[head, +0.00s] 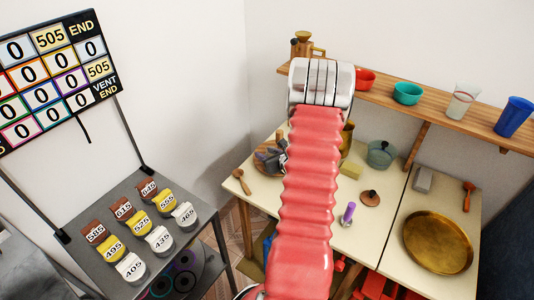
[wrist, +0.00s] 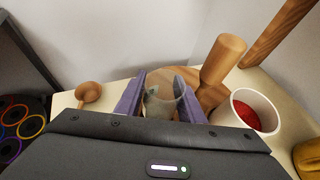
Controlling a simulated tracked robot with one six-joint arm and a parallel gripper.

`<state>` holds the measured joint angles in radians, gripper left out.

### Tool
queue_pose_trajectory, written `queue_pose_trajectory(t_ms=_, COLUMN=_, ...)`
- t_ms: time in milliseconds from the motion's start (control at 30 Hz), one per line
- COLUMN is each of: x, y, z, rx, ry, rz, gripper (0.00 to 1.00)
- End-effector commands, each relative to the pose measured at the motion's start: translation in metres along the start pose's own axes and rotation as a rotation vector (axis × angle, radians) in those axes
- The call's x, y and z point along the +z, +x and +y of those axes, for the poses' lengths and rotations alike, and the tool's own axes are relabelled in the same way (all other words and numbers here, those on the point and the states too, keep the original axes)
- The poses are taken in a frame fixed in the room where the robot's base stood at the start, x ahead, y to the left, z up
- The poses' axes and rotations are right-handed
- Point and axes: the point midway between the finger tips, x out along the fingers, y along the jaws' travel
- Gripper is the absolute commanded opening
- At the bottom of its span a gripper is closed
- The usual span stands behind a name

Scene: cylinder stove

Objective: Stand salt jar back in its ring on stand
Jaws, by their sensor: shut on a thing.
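My gripper (wrist: 160,84) is shut on a clear, glassy jar (wrist: 164,103), which I take to be the salt jar. The jar shows between the two purple fingers in the wrist view. Its lower part is hidden behind my gripper's dark body. A round wooden stand (wrist: 208,97) lies just behind and to the right of the jar. I cannot tell whether the jar's base is in a ring or above it. In the head view the wooden stand (head: 265,147) shows partly behind my dark gripper (head: 272,158), left of my red arm. The jar cannot be made out there.
A tall wooden mill-like piece (wrist: 222,60) rises right of the jar. A white cup with red contents (wrist: 247,112) stands close at right. A wooden spoon (wrist: 88,94) lies left. A shelf (head: 430,108) with cups runs above the cream worktop (head: 318,222).

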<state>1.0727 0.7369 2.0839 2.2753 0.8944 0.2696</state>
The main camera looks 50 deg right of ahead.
Motion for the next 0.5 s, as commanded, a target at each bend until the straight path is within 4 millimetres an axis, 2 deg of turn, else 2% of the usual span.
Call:
queue_pose_trajectory(t_ms=167, x=-0.0030, y=0.0013, z=0.0001, rx=0.000, ry=0.001, rz=0.001, gripper=0.00)
queue_pose_trajectory(t_ms=200, x=-0.0026, y=0.0012, z=0.0000, rx=0.000, ry=0.001, rz=0.001, gripper=0.38)
queue_pose_trajectory(t_ms=433, x=-0.0025, y=0.0011, z=0.0002, rx=0.000, ry=0.000, rz=0.001, gripper=0.54)
queue_pose_trajectory(t_ms=500, x=-0.0025, y=0.0011, z=0.0002, rx=0.000, ry=0.000, rz=0.001, gripper=0.54)
